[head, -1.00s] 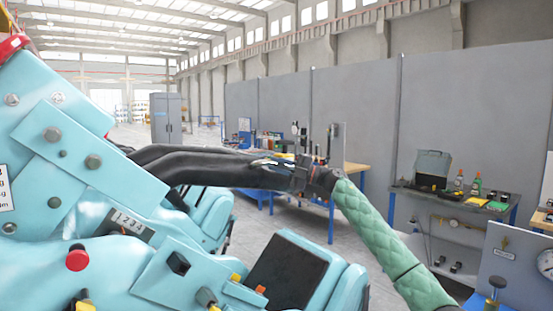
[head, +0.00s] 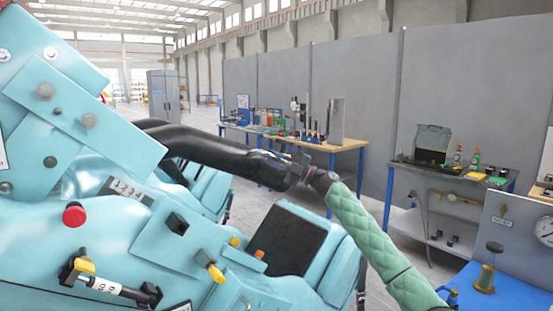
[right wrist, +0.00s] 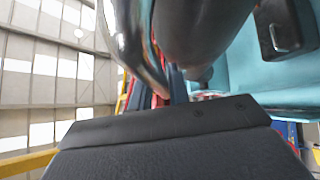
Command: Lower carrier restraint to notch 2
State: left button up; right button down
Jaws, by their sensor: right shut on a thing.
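The teal carrier (head: 60,215) fills the left of the head view. Its black restraint bar (head: 210,145) runs out to the right and slopes down. My right gripper (head: 298,170) is shut on the bar's far end, with my green-sleeved arm coming from the lower right. The small plate numbered 1 to 4 (head: 127,190) sits on the carrier below the bar's root. Which notch the restraint stands at cannot be read. In the right wrist view, a dark rounded bar (right wrist: 195,30) passes above a black padded surface (right wrist: 165,150). My left gripper is out of view.
A red button (head: 74,214) and yellow-tipped levers (head: 215,273) stick out of the carrier's side. A black seat panel (head: 292,240) lies below the bar. Workbenches (head: 455,180) stand behind, along the grey wall. A gauge panel (head: 525,235) is at right.

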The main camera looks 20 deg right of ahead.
jog(key=shift+f, duration=0.1)
jog(key=c, duration=1.3)
grip_release()
jog(key=shift+a, duration=0.1)
jog(key=shift+s+d+f, duration=0.2)
jog(key=shift+d+f, duration=0.05)
jog(key=shift+d, duration=0.25)
jog(key=shift+b+v, duration=0.7)
jog(key=shift+v, duration=0.4)
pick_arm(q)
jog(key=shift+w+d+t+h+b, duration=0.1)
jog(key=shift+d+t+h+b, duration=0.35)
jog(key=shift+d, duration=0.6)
pick_arm(e)
jog(key=v, duration=0.4)
jog(key=shift+s+d, duration=0.15)
jog(key=shift+d, duration=0.05)
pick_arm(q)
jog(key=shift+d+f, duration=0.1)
pick_arm(e)
jog(key=shift+d, duration=0.15)
